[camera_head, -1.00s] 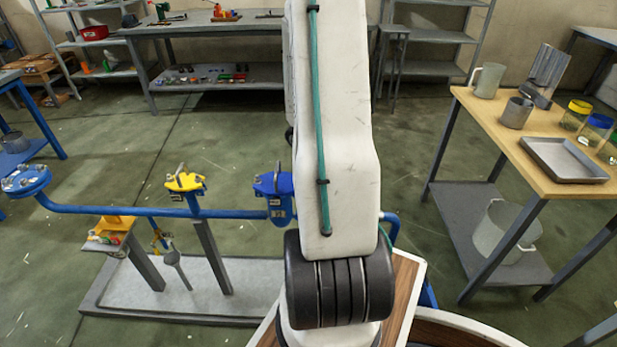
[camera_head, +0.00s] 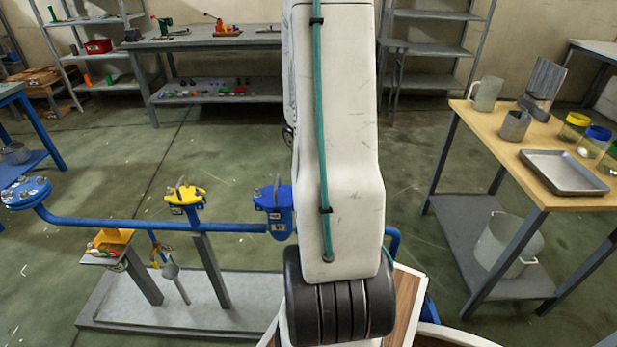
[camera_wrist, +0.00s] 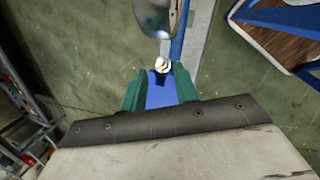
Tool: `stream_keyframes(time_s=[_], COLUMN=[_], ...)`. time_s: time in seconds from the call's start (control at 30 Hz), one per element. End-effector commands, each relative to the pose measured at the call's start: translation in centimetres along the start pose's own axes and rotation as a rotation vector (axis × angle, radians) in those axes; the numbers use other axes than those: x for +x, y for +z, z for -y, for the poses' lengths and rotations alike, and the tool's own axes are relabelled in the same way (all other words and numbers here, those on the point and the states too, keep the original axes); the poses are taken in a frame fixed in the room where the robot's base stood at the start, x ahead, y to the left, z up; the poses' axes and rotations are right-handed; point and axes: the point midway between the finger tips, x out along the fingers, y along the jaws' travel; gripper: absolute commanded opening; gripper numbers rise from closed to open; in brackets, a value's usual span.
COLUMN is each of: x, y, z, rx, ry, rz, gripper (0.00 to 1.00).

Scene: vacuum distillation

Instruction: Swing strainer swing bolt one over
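The blue strainer body (camera_head: 279,226) stands on the blue pipe run in the head view, just left of my arm. Small metal bolts (camera_head: 277,192) stick up from its lid; I cannot tell which is bolt one. My gripper (camera_wrist: 160,88) shows in the wrist view, its two green fingers apart. A blue surface (camera_wrist: 160,92) shows between them, and a small whitish piece (camera_wrist: 162,65) lies just beyond the tips. I cannot tell whether that piece is a swing bolt or whether anything is touched. In the head view my arm hides the gripper.
A yellow-topped fitting (camera_head: 185,196) and a blue flange (camera_head: 26,191) sit further left on the pipe. A wooden-topped bench (camera_head: 480,130) with a metal tray (camera_head: 563,172) stands right. Open floor lies behind the pipe run.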

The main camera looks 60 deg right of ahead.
Motion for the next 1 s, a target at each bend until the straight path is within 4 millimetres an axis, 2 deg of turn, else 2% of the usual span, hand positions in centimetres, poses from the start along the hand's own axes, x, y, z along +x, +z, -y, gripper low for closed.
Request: stream_keyframes(time_s=[0.1, 0.3, 0.67, 0.77, 0.87, 0.97, 1.0], x=[-1.8, -3.5, -3.8, -4.3, -6.5, -10.4, -12.3], y=[-0.1, -0.1, -0.1, -0.6, -2.4, -5.5, -7.0], z=[0.0, 0.0, 0.1, 0.0, -0.2, 0.1, 0.5], rx=[0.001, 0.0, -0.001, 0.009, 0.048, 0.129, 0.17], ry=[0.003, 0.001, -0.001, 0.0, 0.006, 0.008, 0.009], rz=[-0.002, -0.002, -0.003, -0.003, -0.004, -0.011, -0.017], gripper=[0.3, 0.3, 0.3, 0.3, 0.3, 0.3, 0.3])
